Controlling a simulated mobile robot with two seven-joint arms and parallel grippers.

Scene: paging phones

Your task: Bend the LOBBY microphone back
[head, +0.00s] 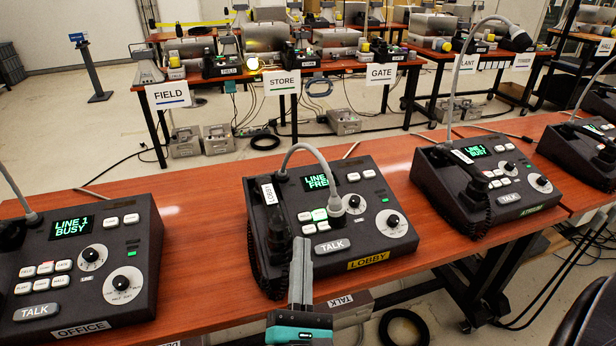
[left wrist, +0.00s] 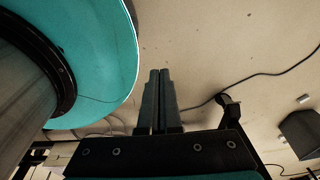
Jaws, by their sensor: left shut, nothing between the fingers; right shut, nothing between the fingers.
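The LOBBY paging phone (head: 367,252) is the dark middle console on the near table, with a yellow LOBBY label (head: 368,260) on its front edge. Its grey gooseneck microphone (head: 312,150) rises at the back left, arches over the display and curves down. The dark microphone head (head: 335,205) hangs in front of the buttons, beside the upper dial. My right gripper (head: 302,243) is shut and empty, with its fingers over the console's front left, beside the handset and below the microphone head. My left gripper (left wrist: 160,75) is shut and empty over the floor in the left wrist view.
The dark handset (head: 277,238) lies along the console's left side. The OFFICE phone (head: 80,250) stands left and the ATRIUM phone (head: 485,185) right, its tall gooseneck upright. Bare red table (head: 195,230) separates the consoles. FIELD, STORE and GATE stations stand farther back.

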